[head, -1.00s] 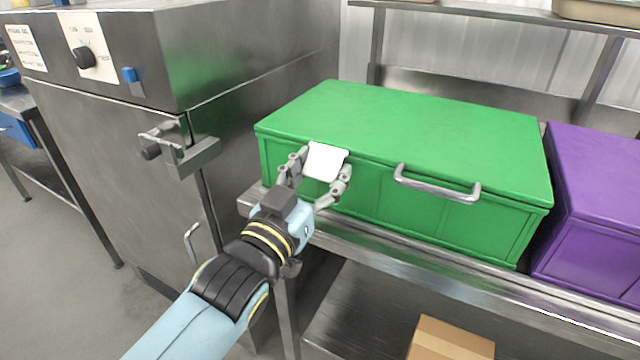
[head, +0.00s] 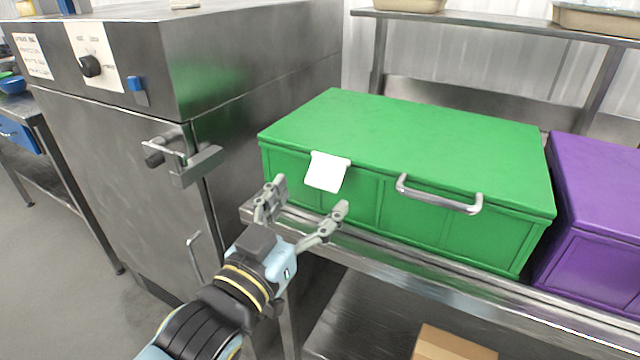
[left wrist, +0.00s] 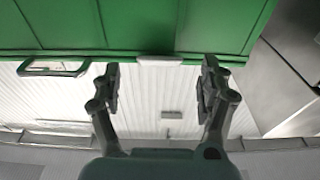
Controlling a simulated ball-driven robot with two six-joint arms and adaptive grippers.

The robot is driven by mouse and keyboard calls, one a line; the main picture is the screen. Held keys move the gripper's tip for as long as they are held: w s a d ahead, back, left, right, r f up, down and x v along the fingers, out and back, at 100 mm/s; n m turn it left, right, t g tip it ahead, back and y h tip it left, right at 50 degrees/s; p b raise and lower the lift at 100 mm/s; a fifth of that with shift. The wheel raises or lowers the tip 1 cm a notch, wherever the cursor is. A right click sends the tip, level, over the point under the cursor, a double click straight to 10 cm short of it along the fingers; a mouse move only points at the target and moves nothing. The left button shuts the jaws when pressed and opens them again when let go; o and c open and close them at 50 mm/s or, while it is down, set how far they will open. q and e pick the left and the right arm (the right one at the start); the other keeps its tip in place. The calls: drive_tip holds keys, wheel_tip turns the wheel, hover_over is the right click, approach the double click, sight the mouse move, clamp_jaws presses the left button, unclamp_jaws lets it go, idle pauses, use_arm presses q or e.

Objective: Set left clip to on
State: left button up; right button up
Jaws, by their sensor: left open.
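A white clip (head: 327,171) sits at the left part of the front lid edge of a green box (head: 420,130). Its flat plate hangs over the front of the box, its top at the lid edge. My left gripper (head: 308,197) is open and empty, just in front of and below the clip, with a gap between them. In the left wrist view the clip (left wrist: 160,60) appears as a thin pale strip at the box edge, framed between the spread fingers. My right gripper is not in view.
The box has a metal handle (head: 438,196) right of the clip and stands on a steel table (head: 400,255). A purple box (head: 600,215) is to the right. A steel cabinet (head: 120,150) with a latch and dial stands left. A cardboard box (head: 455,343) lies below.

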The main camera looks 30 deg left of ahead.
use_arm(q)
drive_tip(key=s, duration=0.7)
drive_tip(key=shift+f, duration=0.4)
drive_tip(key=shift+a, duration=0.1)
